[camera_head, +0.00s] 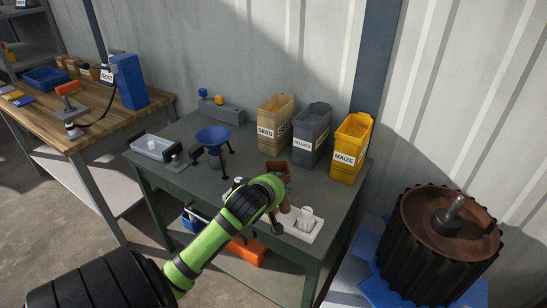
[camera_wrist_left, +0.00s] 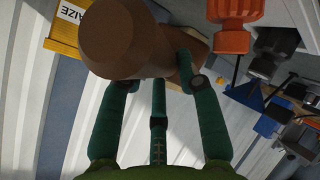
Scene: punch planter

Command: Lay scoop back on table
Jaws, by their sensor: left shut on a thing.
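My left gripper (camera_head: 284,194) is shut on a brown, rounded thing, which I take to be the scoop (camera_head: 275,169). It is held over the front right part of the green table (camera_head: 190,190). In the left wrist view the scoop (camera_wrist_left: 128,38) is a thick brown cylinder between the green fingers of the left gripper (camera_wrist_left: 158,75). My arm hides part of the scoop and the table beneath it. My right gripper is not in view.
Seed (camera_head: 275,125), pellets (camera_head: 311,134) and maize (camera_head: 350,147) bins stand along the back. A white tray (camera_head: 318,236) lies at the front right corner. A blue funnel (camera_head: 212,136) and a pale tub (camera_head: 153,147) are left. A ribbed black drum (camera_head: 440,245) stands right.

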